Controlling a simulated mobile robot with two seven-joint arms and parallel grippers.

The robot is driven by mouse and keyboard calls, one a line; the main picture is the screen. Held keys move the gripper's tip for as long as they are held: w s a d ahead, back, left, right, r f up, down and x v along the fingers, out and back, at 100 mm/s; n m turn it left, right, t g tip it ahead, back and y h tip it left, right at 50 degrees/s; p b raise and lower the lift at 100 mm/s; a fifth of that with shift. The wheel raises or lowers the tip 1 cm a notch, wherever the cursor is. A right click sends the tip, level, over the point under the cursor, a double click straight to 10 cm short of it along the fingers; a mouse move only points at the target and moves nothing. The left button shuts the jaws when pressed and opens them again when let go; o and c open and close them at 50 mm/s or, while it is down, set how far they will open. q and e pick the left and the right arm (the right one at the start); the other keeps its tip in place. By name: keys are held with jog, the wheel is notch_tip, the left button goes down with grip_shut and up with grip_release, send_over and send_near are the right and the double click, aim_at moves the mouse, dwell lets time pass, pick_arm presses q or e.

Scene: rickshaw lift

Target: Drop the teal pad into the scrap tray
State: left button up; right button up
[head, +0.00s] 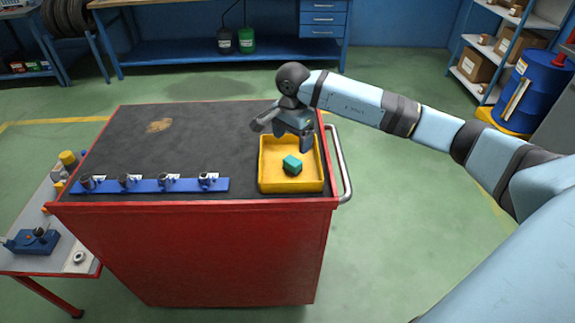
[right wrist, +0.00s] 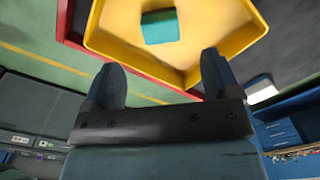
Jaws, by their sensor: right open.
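The teal pad (head: 292,164) lies inside the yellow scrap tray (head: 263,178), near the middle of its floor. The tray stands at the right end of the red cart's dark top. My right gripper (head: 283,136) is above the back edge of the tray, open and empty, apart from the pad. In the right wrist view the open fingers (right wrist: 162,85) point towards the tray (right wrist: 195,72), and the teal pad (right wrist: 160,27) lies beyond them on its floor. My left gripper is not in view.
A blue rail (head: 148,186) with several metal fittings lies along the cart's front edge, left of the tray. The cart's handle (head: 341,165) is at the right side. The rest of the dark top (head: 200,135) is mostly clear. A side table (head: 75,262) stands at the left.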

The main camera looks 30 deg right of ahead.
notch_tip(320, 180, up, 8)
jog(key=shift+b, duration=0.3)
jog(key=s+a+f+m+t+y+p, duration=0.1)
jog(key=s+a+m+y+p, duration=0.1)
jog(key=s+a+m+y, duration=0.5)
jog(key=a+f+m+t+y+p, duration=0.1)
jog(key=a+m+y, duration=0.1)
jog(key=a+y, duration=0.65)
jog(key=s+a+m+y+p, duration=0.2)
jog(key=s+a+m+y, duration=0.25)
jog(key=a, duration=0.65)
jog(key=s+d+f+n+t+h+p, duration=0.1)
jog(key=s+d+f+n+t+h, duration=0.2)
jog(key=n, duration=0.7)
jog(key=s+d+f+n+t+h+p, duration=0.2)
jog(key=s+d+f+n+t+h, duration=0.1)
jog(key=s+f+n+h, duration=0.4)
jog(key=s+d+f+n+t+h+p, duration=0.2)
jog(key=s+f+n+h, duration=0.3)
jog(key=f+n, duration=0.5)
jog(key=d+n+h, duration=0.1)
jog(key=n+h, duration=0.1)
jog(key=n, duration=0.2)
jog(key=shift+s+d+f+n+t, duration=0.25)
jog(key=shift+d+n+t, duration=0.05)
jog(key=shift+n+t, duration=0.1)
